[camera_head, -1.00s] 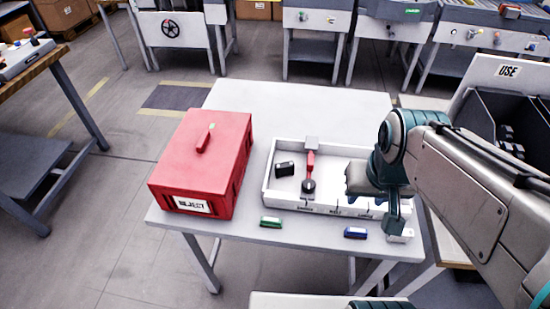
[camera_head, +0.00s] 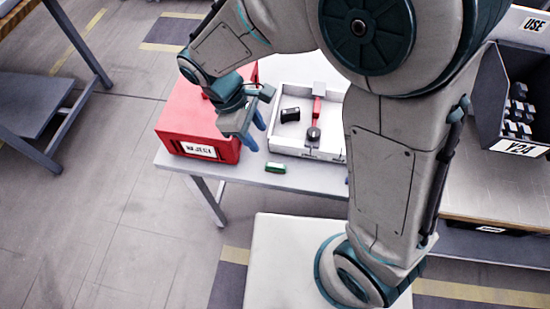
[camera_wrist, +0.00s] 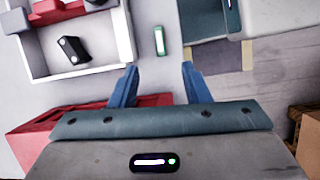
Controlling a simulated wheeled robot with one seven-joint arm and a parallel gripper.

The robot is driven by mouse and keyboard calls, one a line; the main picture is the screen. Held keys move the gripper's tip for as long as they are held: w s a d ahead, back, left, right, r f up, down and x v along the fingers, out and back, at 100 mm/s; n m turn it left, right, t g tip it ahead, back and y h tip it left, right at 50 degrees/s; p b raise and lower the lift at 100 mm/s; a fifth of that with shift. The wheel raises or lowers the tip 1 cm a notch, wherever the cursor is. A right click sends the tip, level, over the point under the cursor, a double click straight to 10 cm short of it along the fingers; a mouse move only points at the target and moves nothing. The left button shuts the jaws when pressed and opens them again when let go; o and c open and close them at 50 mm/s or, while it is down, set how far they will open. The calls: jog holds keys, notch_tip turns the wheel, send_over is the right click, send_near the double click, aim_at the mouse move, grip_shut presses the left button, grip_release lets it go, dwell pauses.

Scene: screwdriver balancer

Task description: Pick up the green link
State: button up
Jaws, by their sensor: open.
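The green link (camera_head: 276,168) is a small green block with pale parts. It lies on the white table (camera_head: 308,180) near its front edge, in front of the white tray. In the wrist view the green link (camera_wrist: 159,40) lies beyond the fingertips, roughly in line with the gap between them. My gripper (camera_head: 256,132) is open and empty, with blue fingers. It hangs above the table near the red box's right side, apart from the link. The gripper's fingers also show in the wrist view (camera_wrist: 158,70).
The red box (camera_head: 180,120) stands just left of the gripper. The white tray (camera_head: 300,152) holds a black block (camera_head: 289,114) and a red-handled tool (camera_head: 316,112). A dark bin of parts (camera_head: 512,105) stands at the right. My arm hides the table's right part.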

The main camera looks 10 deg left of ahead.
jog(key=a, duration=0.1)
jog(key=n, duration=0.1)
send_over(275, 165)
jog(key=a, duration=0.3)
jog(key=f, duration=0.8)
jog(key=shift+s+d+f, duration=0.1)
jog(key=shift+s+f, duration=0.1)
jog(key=shift+s, duration=0.1)
jog(key=shift+w+p+x, duration=0.2)
jog(key=shift+p+x, duration=0.1)
jog(key=shift+x, duration=1.05)
jog(key=shift+w+p+x, duration=0.2)
jog(key=shift+p+x, duration=0.05)
jog(key=shift+x, duration=1.15)
jog(key=shift+d, duration=0.15)
grip_shut()
